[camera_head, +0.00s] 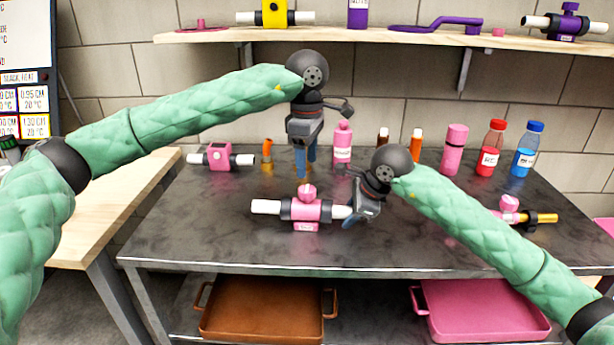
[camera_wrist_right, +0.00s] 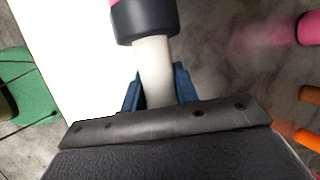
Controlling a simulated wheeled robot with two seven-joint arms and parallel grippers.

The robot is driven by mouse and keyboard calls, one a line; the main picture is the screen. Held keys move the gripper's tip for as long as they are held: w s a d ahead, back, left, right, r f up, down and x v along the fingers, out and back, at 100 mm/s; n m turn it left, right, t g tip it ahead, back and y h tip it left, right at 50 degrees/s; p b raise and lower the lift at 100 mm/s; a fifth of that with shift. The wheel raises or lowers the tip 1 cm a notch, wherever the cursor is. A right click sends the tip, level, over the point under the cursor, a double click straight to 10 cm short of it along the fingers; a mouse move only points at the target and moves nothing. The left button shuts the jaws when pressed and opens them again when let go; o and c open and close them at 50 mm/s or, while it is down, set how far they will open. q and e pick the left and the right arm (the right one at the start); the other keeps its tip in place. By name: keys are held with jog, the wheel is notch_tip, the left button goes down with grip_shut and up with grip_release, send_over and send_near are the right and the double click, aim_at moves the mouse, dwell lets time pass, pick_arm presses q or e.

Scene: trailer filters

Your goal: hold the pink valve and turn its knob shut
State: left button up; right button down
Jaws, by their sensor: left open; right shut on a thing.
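The pink valve (camera_head: 306,210) lies level over the dark table near its front middle, with black collars and white pipe ends. Its pink knob (camera_head: 307,192) is on top. My right gripper (camera_head: 352,212) is shut on the valve's right white pipe end; the right wrist view shows the white pipe (camera_wrist_right: 154,70) between the blue fingers, below a black collar (camera_wrist_right: 144,20). My left gripper (camera_head: 305,168) is open and empty, pointing down behind and above the valve, apart from the knob. Whether the valve touches the table I cannot tell.
On the table (camera_head: 190,220) stand another pink valve-like part (camera_head: 222,157), an orange part (camera_head: 267,155), a pink bottle (camera_head: 343,143), a red bottle (camera_head: 490,147) and a blue-capped bottle (camera_head: 525,149). Another pink valve (camera_head: 510,212) lies at right. The front left of the table is clear.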

pick_arm(q)
jog(key=shift+r, duration=2.5)
pick_arm(e)
jog(key=c, duration=1)
grip_release()
